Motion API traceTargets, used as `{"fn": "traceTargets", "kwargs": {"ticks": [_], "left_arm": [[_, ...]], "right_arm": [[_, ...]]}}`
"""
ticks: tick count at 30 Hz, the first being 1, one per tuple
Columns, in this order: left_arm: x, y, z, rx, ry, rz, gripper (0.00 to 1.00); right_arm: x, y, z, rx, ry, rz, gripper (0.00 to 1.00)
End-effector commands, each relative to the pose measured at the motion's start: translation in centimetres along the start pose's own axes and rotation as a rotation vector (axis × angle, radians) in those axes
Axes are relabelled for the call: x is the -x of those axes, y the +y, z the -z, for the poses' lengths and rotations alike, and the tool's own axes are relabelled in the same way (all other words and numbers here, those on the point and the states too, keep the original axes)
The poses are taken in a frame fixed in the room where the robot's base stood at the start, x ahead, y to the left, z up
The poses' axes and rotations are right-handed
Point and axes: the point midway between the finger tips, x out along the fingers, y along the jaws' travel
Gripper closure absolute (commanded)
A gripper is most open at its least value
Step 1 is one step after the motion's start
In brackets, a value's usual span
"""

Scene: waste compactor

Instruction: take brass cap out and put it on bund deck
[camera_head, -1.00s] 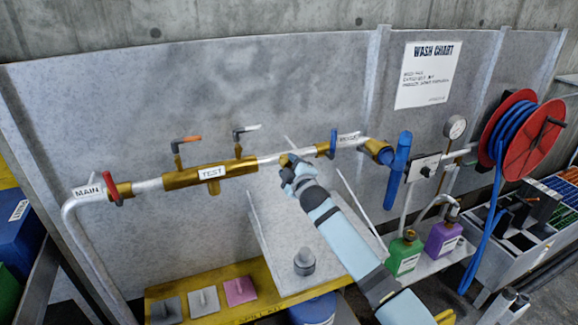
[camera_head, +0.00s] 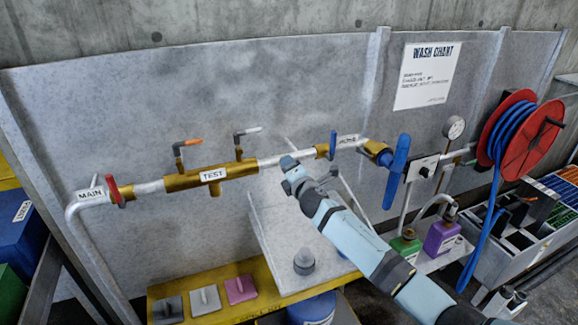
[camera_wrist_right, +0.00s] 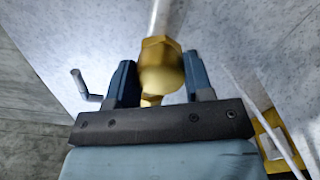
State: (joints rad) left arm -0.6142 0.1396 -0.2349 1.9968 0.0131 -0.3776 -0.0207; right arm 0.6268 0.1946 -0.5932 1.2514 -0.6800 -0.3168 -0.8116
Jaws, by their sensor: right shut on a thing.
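My right gripper (camera_head: 288,164) is in front of the pipe, between the TEST fitting and the small blue valve. In the right wrist view my right gripper (camera_wrist_right: 160,85) is shut with its fingers either side of the brass cap (camera_wrist_right: 158,72). A white pipe shows just beyond the cap; whether they touch is unclear. The cap is hidden by the gripper in the head view. A yellow deck (camera_head: 200,276), apparently the bund deck, lies low in front of the panel, with grey, light grey and pink plates on it. My left gripper is not in view.
A grey knob-like piece (camera_head: 304,262) stands on a grey sloping board. The blue handle (camera_head: 396,172) and the red reel (camera_head: 533,140) are to the right. Green (camera_head: 404,251) and purple (camera_head: 441,238) jugs stand low right. Lever handles rise above the TEST fitting (camera_head: 212,176).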

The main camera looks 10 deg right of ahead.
Motion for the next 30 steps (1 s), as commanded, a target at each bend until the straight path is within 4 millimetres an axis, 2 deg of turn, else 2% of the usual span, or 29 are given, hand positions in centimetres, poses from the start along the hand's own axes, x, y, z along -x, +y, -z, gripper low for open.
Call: {"fn": "traceTargets", "kwargs": {"ticks": [5, 12, 15, 25, 30], "left_arm": [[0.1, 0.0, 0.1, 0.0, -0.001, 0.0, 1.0], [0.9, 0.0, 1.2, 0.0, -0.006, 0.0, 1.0], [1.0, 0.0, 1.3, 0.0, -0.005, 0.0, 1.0], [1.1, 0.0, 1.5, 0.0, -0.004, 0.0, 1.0], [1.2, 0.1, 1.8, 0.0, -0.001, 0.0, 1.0]], "right_arm": [[-0.1, 0.3, -0.2, 0.017, -0.002, -0.004, 0.81], [0.0, 0.5, -0.2, 0.361, -0.001, -0.003, 0.81], [0.0, 0.4, -0.2, 0.435, -0.002, -0.003, 0.81], [-0.1, 0.4, -0.2, 0.48, -0.003, -0.004, 0.81], [-0.1, 0.3, -0.3, 0.774, -0.003, -0.005, 0.81]]}}
